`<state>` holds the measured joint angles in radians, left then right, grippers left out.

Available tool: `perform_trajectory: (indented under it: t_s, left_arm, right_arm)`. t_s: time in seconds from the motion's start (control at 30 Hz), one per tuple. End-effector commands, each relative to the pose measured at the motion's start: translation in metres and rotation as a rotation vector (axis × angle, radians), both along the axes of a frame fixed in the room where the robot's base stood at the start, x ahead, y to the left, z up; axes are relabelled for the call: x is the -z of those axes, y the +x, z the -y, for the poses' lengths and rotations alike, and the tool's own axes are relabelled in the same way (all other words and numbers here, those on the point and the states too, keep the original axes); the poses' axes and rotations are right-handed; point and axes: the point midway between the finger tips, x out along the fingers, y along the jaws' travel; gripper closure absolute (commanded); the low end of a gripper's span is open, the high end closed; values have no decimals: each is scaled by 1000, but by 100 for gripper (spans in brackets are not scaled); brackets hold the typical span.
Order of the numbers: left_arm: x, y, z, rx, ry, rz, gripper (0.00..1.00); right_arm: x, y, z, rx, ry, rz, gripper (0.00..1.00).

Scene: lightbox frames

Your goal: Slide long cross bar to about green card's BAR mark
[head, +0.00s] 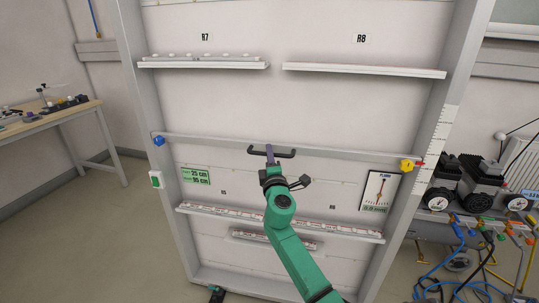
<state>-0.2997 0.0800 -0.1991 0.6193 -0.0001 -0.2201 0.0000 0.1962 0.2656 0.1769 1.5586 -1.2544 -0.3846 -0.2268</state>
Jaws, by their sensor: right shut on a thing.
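The long cross bar (340,153) spans the tall frame from post to post at about mid-height, with a dark handle (286,154) near its middle. My right gripper (270,155) is shut on the handle, its arm reaching up from below. The green card (195,175) is on the back panel below the bar's left part; its larger lines seem to read 25 cm and 96 cm, the small words are unclear.
A blue knob (158,140) and a yellow knob (407,165) sit at the bar's ends. Shelves R7 (205,65) and R8 (365,71) are above, a lower shelf (330,230) below. A dial card (378,190) is at right. Cabled machines (455,185) stand beyond the right post.

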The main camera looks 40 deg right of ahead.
Motion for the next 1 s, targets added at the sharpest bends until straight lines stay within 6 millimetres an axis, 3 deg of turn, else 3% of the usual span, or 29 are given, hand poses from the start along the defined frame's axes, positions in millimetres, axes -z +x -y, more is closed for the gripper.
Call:
perform_trajectory:
  t_s: [0.87,1.0]
  left_arm:
    - [0,0,0,1,0,0,25]
    - [13,0,0,1,0,0,25]
  right_arm:
    - [-1,0,0,-1,-2,2,100]
    - [11,0,0,-1,0,2,100]
